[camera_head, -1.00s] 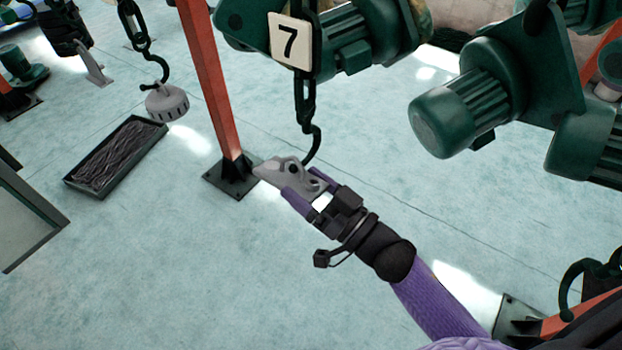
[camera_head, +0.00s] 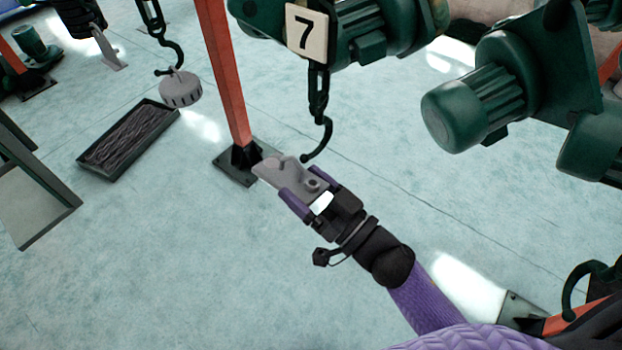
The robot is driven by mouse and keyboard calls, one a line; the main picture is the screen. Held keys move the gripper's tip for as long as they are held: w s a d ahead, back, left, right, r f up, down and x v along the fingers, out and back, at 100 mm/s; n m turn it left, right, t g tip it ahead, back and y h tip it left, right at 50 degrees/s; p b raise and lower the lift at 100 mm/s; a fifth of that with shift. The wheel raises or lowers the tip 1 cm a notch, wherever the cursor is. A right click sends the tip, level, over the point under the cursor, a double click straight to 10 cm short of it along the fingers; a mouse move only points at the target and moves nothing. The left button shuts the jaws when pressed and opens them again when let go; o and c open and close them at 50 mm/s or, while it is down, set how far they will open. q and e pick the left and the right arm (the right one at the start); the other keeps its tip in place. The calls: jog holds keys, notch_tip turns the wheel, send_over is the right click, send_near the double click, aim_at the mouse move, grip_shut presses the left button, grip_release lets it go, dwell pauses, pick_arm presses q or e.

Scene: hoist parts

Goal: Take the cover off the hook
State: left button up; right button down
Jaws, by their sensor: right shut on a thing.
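The black hook (camera_head: 328,132) hangs on a short chain below the hoist marked 7. A grey, plate-like cover (camera_head: 272,172) with a raised boss and holes is held between the purple fingers of my right gripper (camera_head: 300,190), just below and left of the hook's tip. The hook's curve shows whole and bare above the cover. The tip lies close to the cover's upper edge, and I cannot tell whether they touch. My right arm comes in from the lower right. My left gripper is not in view.
The number 7 plate (camera_head: 307,32) is on the green hoist above. An orange post (camera_head: 222,75) stands behind the cover. Another hook with a grey round part (camera_head: 181,90) hangs at left above a dark tray (camera_head: 88,162). Green motors (camera_head: 470,105) hang at right. The floor at lower left is clear.

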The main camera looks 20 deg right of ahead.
jog(key=s+a+f, duration=0.1)
jog(key=s+a, duration=0.5)
jog(key=a, duration=0.2)
jog(key=shift+s+f, duration=0.2)
jog(key=shift+f, duration=0.2)
jog(key=shift+a, duration=0.1)
